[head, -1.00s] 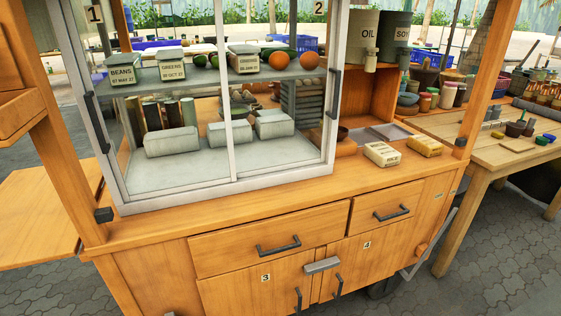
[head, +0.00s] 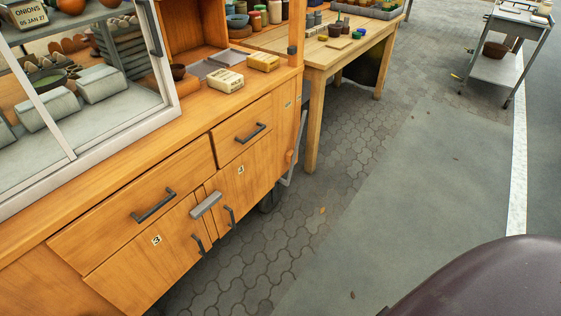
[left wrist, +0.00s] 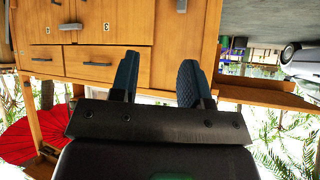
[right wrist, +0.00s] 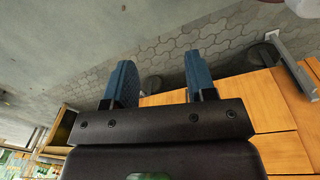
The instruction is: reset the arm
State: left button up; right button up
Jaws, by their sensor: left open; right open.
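My left gripper (left wrist: 158,80) shows in the left wrist view with its two blue fingers apart and nothing between them. Beyond its fingers is the wooden cart (left wrist: 225,30) with drawers, seen upside down. My right gripper (right wrist: 158,85) shows in the right wrist view, also with its fingers apart and empty. Paving, wooden panels and a dark wheel lie behind it. Neither gripper shows in the head view. Both appear clear of the cart, though the exact distance cannot be told.
The wooden cart (head: 110,190) fills the left of the head view, with a glass case and two small boxes (head: 227,80) on top. A wooden table (head: 322,58) stands behind it, and a grey trolley (head: 497,65) at the far right. The pavement (head: 400,190) between is clear.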

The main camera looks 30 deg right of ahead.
pick_arm(q)
notch_tip(320, 180, down, 6)
jog(key=d+m+b, duration=0.1)
jog(key=m+b, duration=0.1)
jog(key=b, duration=0.8)
pick_arm(e)
jog(key=w+a+f+n+t+y, duration=0.1)
jog(key=w+a+f+n+t, duration=0.15)
jog(key=w+f+t, duration=0.85)
pick_arm(q)
notch_tip(320, 180, up, 12)
jog(key=a+n+p, duration=0.1)
jog(key=n+p, duration=0.1)
jog(key=p, duration=1.4)
jog(key=shift+f+t+p, duration=0.15)
jog(key=shift+t+p, duration=0.15)
jog(key=shift+t, duration=0.1)
pick_arm(e)
notch_tip(320, 180, up, 12)
jog(key=d+m, duration=0.1)
jog(key=d, duration=0.1)
jog(key=shift+w+m, duration=0.3)
jog(key=shift+m, duration=0.05)
pick_arm(q)
jog(key=shift+w+a, duration=0.1)
pick_arm(e)
jog(key=shift+f, duration=0.15)
